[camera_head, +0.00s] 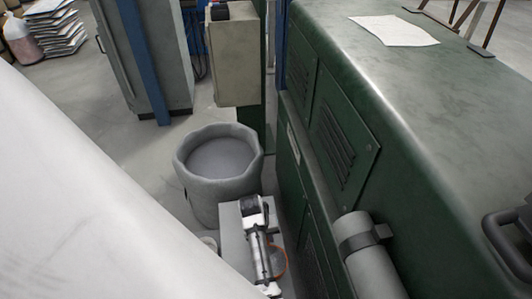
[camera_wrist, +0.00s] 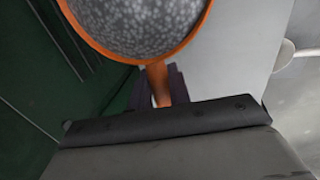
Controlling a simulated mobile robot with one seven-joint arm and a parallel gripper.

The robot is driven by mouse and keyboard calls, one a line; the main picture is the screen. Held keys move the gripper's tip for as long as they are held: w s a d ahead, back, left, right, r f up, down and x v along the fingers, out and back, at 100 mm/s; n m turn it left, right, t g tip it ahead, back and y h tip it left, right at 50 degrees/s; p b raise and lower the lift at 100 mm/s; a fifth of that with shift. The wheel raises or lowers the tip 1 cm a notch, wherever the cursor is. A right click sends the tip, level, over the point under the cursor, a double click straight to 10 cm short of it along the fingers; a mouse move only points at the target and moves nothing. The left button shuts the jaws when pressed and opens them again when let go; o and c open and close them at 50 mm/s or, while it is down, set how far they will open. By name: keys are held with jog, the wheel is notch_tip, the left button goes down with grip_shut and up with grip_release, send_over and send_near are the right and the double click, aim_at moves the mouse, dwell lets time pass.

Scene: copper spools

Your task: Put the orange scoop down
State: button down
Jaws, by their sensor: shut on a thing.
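The orange scoop (camera_wrist: 206,18) fills the top middle of the wrist view, with a round orange rim and a speckled grey inside. Its orange handle runs down between the dark fingers of my gripper (camera_wrist: 160,88), which is shut on it. In the head view only a thin orange curve of the scoop (camera_head: 283,262) shows beside my arm, next to the green machine. Most of the scoop is hidden there. The pale grey block (camera_head: 228,222) lies under and beside my arm, and its top also shows in the wrist view (camera_wrist: 240,45). I cannot tell whether the scoop touches it.
The large green machine (camera_head: 420,70) stands close on the right, with a grey cylinder (camera_head: 372,262) on its side. A round grey tub (camera_head: 184,185) stands behind the block. A beige box (camera_head: 232,65) and a grey cabinet (camera_head: 165,60) are farther back. Bare floor lies left of the tub.

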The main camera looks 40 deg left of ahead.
jog(key=shift+s+a+x, duration=0.15)
jog(key=shift+x, duration=0.9)
jog(key=shift+s+a+x, duration=0.15)
jog(key=shift+a+x, duration=0.05)
jog(key=shift+x, duration=0.85)
jog(key=shift+f, duration=0.2)
jog(key=c, duration=1.3)
grip_release()
